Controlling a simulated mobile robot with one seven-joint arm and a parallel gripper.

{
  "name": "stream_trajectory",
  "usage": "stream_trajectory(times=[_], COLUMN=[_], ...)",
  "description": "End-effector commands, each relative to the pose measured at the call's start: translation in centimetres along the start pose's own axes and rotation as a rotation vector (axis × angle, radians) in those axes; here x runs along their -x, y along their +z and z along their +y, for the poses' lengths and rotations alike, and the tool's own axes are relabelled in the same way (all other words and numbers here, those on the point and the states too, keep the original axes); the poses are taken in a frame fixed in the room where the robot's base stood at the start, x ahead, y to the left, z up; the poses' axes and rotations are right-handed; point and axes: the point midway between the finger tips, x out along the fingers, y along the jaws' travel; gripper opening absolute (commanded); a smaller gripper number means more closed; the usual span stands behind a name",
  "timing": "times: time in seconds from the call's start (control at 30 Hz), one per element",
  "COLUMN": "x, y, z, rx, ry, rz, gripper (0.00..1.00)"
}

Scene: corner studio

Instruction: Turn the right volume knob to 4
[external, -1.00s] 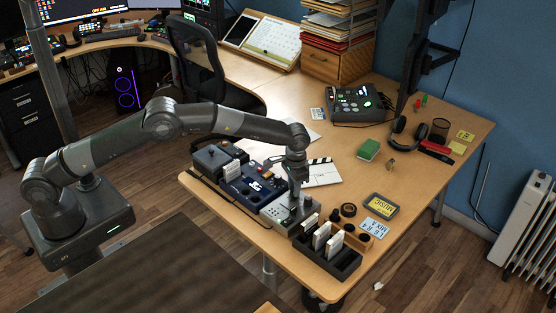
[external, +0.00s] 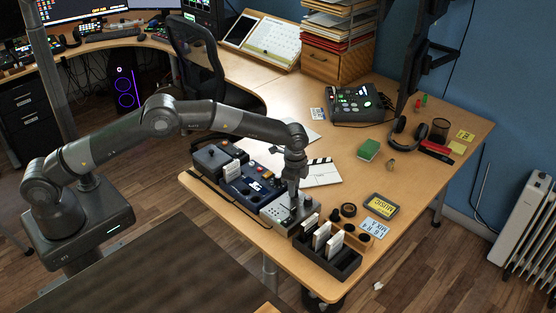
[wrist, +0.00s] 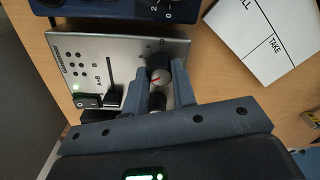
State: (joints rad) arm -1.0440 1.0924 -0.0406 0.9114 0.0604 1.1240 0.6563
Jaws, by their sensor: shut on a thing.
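A silver panel (wrist: 120,50) with printed numbers lies under my gripper in the wrist view; the panel (external: 272,212) also shows near the desk's front edge in the external view. My gripper (wrist: 160,68) is shut on a round dark volume knob (wrist: 159,76), one finger on each side of it. The knob has a red pointer mark, which appears to slant toward the lower left. A second dark round part (wrist: 157,101) shows between the fingers, nearer my palm. Much of the scale around the gripped knob is hidden, so I cannot read its setting.
A black switch (wrist: 88,101) and a slider (wrist: 114,95) are left of the fingers. A dark blue device (external: 254,185) adjoins the panel. A black rack (external: 340,262) with white cards stands to the right. A clapperboard (external: 321,173) lies behind.

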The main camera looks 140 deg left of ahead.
Motion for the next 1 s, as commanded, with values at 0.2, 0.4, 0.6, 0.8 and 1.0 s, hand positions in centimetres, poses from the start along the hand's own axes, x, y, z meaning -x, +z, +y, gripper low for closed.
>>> stream_trajectory(times=[0.2,0.4,0.6,0.8,1.0], x=[0.06,0.07,0.07,0.07,0.07], y=[0.0,0.01,0.01,0.01,0.01], z=[-0.05,-0.06,-0.07,-0.08,-0.08], rx=[-0.12,-0.181,-0.202,-0.204,-0.203], ry=[-0.001,-0.001,-0.002,-0.002,-0.002], rz=[0.004,0.005,0.005,0.005,0.005], gripper=[0.02,0.02,0.02,0.02,0.29])
